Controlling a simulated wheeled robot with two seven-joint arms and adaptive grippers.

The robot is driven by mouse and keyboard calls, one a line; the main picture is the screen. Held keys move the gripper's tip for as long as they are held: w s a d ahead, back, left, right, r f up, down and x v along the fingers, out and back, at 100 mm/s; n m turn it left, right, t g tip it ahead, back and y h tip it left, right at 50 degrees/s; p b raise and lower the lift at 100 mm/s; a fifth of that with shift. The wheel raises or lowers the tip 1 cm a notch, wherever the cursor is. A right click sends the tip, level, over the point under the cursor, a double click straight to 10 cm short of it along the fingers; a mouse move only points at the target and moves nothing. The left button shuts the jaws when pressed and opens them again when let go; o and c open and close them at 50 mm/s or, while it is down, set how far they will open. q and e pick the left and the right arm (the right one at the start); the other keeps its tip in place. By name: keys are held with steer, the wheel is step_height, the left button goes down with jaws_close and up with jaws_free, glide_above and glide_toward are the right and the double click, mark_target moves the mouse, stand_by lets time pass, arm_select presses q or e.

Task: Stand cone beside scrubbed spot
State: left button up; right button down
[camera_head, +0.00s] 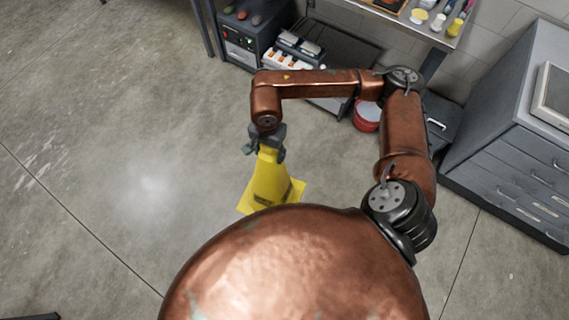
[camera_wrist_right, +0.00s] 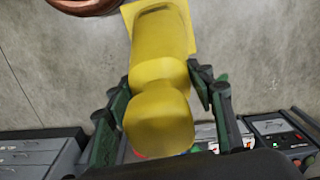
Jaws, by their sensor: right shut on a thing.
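A yellow cone (camera_head: 270,186) with a square base and dark markings is at the middle of the head view. My right gripper (camera_head: 266,143) is shut on its narrow top from above. In the right wrist view the cone (camera_wrist_right: 160,75) lies between the fingers of the right gripper (camera_wrist_right: 162,88), its base pointing away. I cannot tell whether the base touches the floor. A pale, shiny scrubbed spot (camera_head: 153,184) lies on the concrete floor to the left of the cone, apart from it. My left gripper is out of view.
A grey drawer cabinet (camera_head: 515,140) stands at the right. A red bucket (camera_head: 367,116) sits below the metal table (camera_head: 425,28) at the back. A dark machine (camera_head: 246,38) stands at the back. The floor on the left is clear.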

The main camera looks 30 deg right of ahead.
step_height(320, 180, down, 16)
steer(key=s+d+m+b, duration=0.1)
steer(key=d+m+b, duration=0.15)
steer(key=m, duration=2.65)
arm_select(q)
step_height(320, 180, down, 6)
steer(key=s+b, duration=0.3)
steer(key=b, duration=0.1)
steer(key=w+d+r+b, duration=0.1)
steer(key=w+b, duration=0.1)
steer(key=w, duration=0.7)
steer(key=shift+b, duration=0.35)
arm_select(e)
steer(key=w+d+f, duration=0.9)
steer(key=f, duration=0.4)
steer(key=shift+w+d, duration=0.15)
steer(key=shift+w, duration=0.1)
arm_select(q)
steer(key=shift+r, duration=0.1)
arm_select(e)
steer(key=shift+f, duration=0.15)
steer(key=c, duration=0.9)
jaws_free()
steer(key=shift+s, duration=0.1)
